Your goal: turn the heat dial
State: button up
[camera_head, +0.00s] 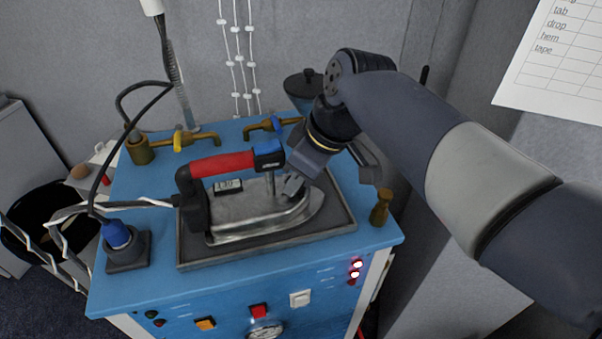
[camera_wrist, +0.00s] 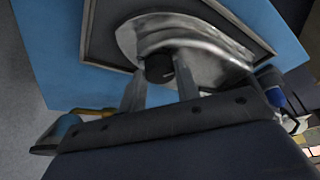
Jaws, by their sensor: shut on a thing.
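A steel iron (camera_head: 262,214) with a red handle (camera_head: 222,163) and a blue front cap (camera_head: 268,153) lies flat on a dark framed rest. Its metal body also shows in the wrist view (camera_wrist: 205,45). The heat dial (camera_wrist: 158,67) is a small dark round knob on the iron's top, seen between my fingertips in the wrist view. My gripper (camera_head: 292,186) reaches down from the right to the front part of the iron, and its fingers (camera_wrist: 159,84) are shut on the dial. The fingers hide the dial in the head view.
The rest (camera_head: 190,258) sits on a blue cabinet top (camera_head: 120,275). Brass taps (camera_head: 182,139) line the back, and a brass knob (camera_head: 381,207) stands at the right. A blue plug on a dark base (camera_head: 118,236) and cables are at the left. Switches (camera_head: 300,299) are on the front.

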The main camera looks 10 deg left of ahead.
jog(key=shift+s+m+t, duration=0.1)
jog(key=shift+m+t, duration=0.5)
jog(key=shift+m, duration=0.9)
jog(key=o, duration=1)
jog(key=v, duration=1)
jog(key=shift+s+a+r, duration=0.15)
jog(key=shift+a+r, duration=0.05)
jog(key=shift+r, duration=0.25)
jog(key=shift+h, duration=0.3)
